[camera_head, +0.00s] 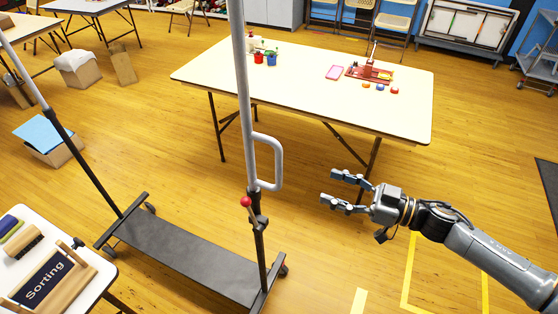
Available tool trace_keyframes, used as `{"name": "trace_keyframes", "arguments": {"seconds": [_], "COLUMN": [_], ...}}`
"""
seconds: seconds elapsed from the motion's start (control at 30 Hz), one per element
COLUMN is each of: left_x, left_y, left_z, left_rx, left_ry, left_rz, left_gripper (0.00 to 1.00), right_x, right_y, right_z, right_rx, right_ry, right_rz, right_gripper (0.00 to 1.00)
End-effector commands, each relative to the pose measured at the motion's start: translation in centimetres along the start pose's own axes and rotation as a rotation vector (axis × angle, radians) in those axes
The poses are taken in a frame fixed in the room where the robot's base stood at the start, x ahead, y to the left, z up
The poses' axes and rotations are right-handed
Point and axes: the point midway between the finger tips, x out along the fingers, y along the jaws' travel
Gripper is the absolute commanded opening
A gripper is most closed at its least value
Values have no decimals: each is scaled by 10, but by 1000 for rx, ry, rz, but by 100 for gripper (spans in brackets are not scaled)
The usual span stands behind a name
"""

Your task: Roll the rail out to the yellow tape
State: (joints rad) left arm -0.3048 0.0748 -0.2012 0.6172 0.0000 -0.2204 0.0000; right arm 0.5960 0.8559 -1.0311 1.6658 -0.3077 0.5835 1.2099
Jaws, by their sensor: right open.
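The rail (190,245) is a wheeled frame in the left half of the view. It has a dark base shelf, casters, two upright posts and a grey loop handle (278,160) on the nearer post. A red knob (246,202) sits on that post below the handle. The rail's top is out of view. Yellow tape (406,275) marks the floor at the lower right, partly hidden behind my right arm. My right gripper (331,187) is open and empty, to the right of the handle and apart from it in the picture. My left gripper is not in view.
A white folding table (210,68) with craft items stands behind the rail. A small table (95,285) with a "Sorting" sign is at the lower left, close to the rail's base. Boxes (60,153) lie at the left. Floor between rail and tape looks clear.

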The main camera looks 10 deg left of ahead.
Motion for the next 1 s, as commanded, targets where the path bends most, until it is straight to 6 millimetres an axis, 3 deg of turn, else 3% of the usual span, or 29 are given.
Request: {"name": "trace_keyframes", "arguments": {"seconds": [0.17,0.5,0.7,1.0], "left_x": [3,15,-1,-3], "left_y": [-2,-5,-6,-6], "left_z": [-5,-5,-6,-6], "left_rx": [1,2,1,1], "left_ry": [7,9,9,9], "left_rz": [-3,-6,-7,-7], "left_gripper": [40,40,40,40], "right_x": [18,85,118,139], "right_y": [-2,-2,-2,-1], "right_z": [-1,-1,-4,-1], "right_rx": [2,-1,1,1], "right_ry": [3,4,2,0], "right_rz": [-9,-8,-6,-4], "right_gripper": [60,60,60,60]}}
